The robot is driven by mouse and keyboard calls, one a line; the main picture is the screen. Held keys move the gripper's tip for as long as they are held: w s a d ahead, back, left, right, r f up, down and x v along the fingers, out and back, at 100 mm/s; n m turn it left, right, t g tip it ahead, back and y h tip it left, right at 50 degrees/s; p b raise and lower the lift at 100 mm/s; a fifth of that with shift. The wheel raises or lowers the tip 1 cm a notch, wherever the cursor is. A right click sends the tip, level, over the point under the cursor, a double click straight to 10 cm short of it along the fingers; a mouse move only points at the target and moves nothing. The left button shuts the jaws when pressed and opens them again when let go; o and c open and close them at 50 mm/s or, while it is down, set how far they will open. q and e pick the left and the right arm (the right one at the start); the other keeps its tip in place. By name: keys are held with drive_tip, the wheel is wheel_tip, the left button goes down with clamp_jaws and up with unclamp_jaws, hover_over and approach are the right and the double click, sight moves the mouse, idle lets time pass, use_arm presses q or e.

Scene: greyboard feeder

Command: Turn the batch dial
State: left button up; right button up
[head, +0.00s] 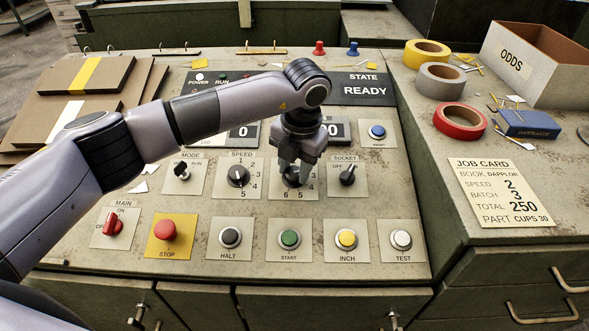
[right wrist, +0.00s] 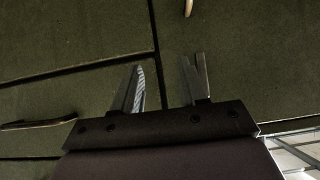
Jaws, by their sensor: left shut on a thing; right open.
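The batch dial (head: 292,181) is a dark knob on a pale plate in the dial row of the panel, between the speed dial (head: 238,176) and the socket switch (head: 347,175). My left gripper (head: 293,172) is over it from above, shut on the knob. The gripper hides the plate's label, much of the knob and its pointer, so I cannot tell its setting. The job card (head: 500,191) on the right reads speed 2, batch 3, total 250. My right gripper (right wrist: 165,88) is open and empty in the right wrist view, facing green cabinet fronts.
A row of push buttons, including the red stop button (head: 167,231) and green start button (head: 289,239), lies below the dials. The mode switch (head: 182,172) is at left. The state display (head: 364,90) reads READY. Tape rolls and an ODDS box (head: 530,62) stand at right.

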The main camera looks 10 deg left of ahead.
use_arm(q)
drive_tip(key=shift+m, duration=0.6)
drive_tip(key=o, duration=1)
drive_tip(key=shift+o, duration=0.2)
drive_tip(key=shift+r, duration=0.1)
drive_tip(key=r, duration=0.5)
drive_tip(key=shift+s+d+r+b, duration=0.25)
drive_tip(key=shift+d+r+b, duration=0.1)
drive_tip(key=shift+d+b, duration=0.05)
drive_tip(key=shift+r, duration=0.65)
drive_tip(key=shift+s, duration=0.1)
